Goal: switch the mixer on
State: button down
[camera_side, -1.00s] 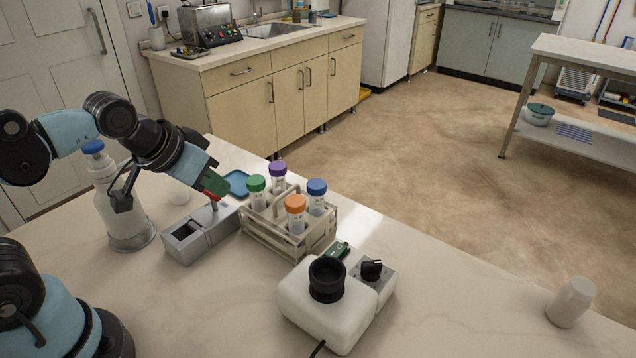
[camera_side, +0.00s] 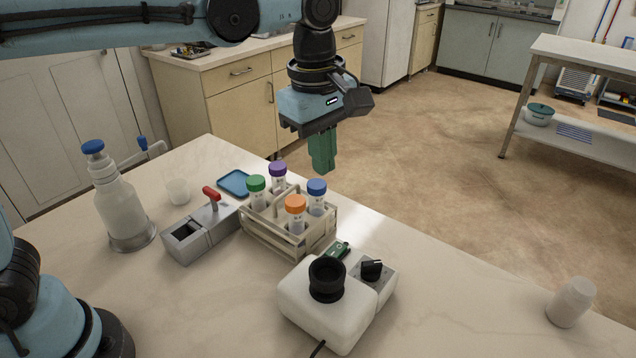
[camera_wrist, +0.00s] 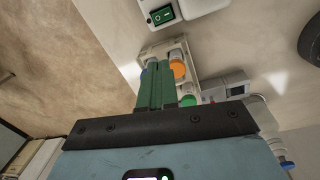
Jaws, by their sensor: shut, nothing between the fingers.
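The mixer (camera_side: 322,312) is a white box with a black cup (camera_side: 327,279) on top, standing at the front middle of the table. It has a black knob (camera_side: 371,270) on its grey right part and a green switch (camera_side: 340,250) at its back. The wrist view shows the green rocker switch (camera_wrist: 162,16) on the white body at the top edge. My gripper (camera_side: 323,168) points down with its green fingers together and empty. It is in the air above and behind the tube rack, apart from the mixer. Its fingers also show in the wrist view (camera_wrist: 155,68).
A rack (camera_side: 270,240) of tubes with green, purple, orange and blue caps stands left of the mixer. A grey device with a red lever (camera_side: 211,194), a blue dish (camera_side: 234,182) and a white bottle (camera_side: 118,205) stand further left. A white container (camera_side: 571,302) stands far right.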

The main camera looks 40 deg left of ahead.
aim_at(338, 246)
jog(key=d+n, duration=0.1)
jog(key=d+n+g, duration=0.1)
jog(key=d, duration=0.1)
jog(key=shift+w+f, duration=0.1)
jog(key=shift+w, duration=0.25)
jog(key=shift+f, duration=0.1)
notch_tip(338, 246, down, 14)
jog(key=shift+r, duration=0.1)
dwell(0.5)
jog(key=shift+f, duration=0.25)
dwell(0.5)
